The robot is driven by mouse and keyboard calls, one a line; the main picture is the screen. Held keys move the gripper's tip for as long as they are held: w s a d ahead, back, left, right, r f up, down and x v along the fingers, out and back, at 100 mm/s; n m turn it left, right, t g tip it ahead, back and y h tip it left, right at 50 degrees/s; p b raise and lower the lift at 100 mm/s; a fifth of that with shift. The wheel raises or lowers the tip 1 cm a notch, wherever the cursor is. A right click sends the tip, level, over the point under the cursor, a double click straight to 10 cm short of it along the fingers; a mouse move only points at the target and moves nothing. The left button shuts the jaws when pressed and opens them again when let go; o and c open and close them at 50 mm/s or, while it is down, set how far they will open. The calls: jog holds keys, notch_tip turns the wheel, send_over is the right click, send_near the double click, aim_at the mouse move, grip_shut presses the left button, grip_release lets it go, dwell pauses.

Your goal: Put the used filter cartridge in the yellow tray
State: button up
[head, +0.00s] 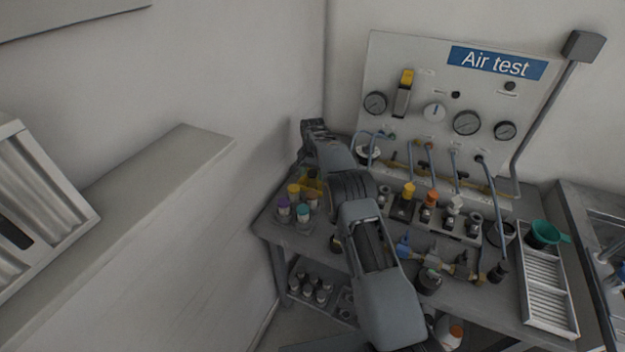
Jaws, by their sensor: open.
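My arm reaches up from the bottom over the bench, and my gripper (312,126) is at its far end, in front of the wall corner left of the test panel. Its fingertips are small and dark; I see nothing held in them. A yellow tray (311,187) sits on the bench's left part, below my gripper in the picture and partly hidden by my arm. Beside it stand small cartridges with a purple cap (284,203), an orange cap (293,190) and a teal cap (302,211). I cannot tell which cartridge is the used one.
The "Air test" panel (450,100) with gauges and hoses stands at the back of the bench. Fittings and valves (428,208) crowd the middle. A lower shelf holds dark bottles (308,288).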

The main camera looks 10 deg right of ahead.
notch_tip(320, 180, up, 8)
jog(key=shift+r, duration=0.2)
jog(key=s+r+n+t, duration=0.2)
jog(key=s+r+n, duration=0.2)
jog(key=s+r, duration=1.25)
jog(key=s+f+n+t, duration=0.1)
jog(key=s+f, duration=0.2)
jog(key=s, duration=0.8)
jog(key=s+d+f+n+t, duration=0.1)
jog(key=s+f+n, duration=0.1)
jog(key=s, duration=1)
jog(key=shift+d+f, duration=0.2)
jog(key=shift+f, duration=0.6)
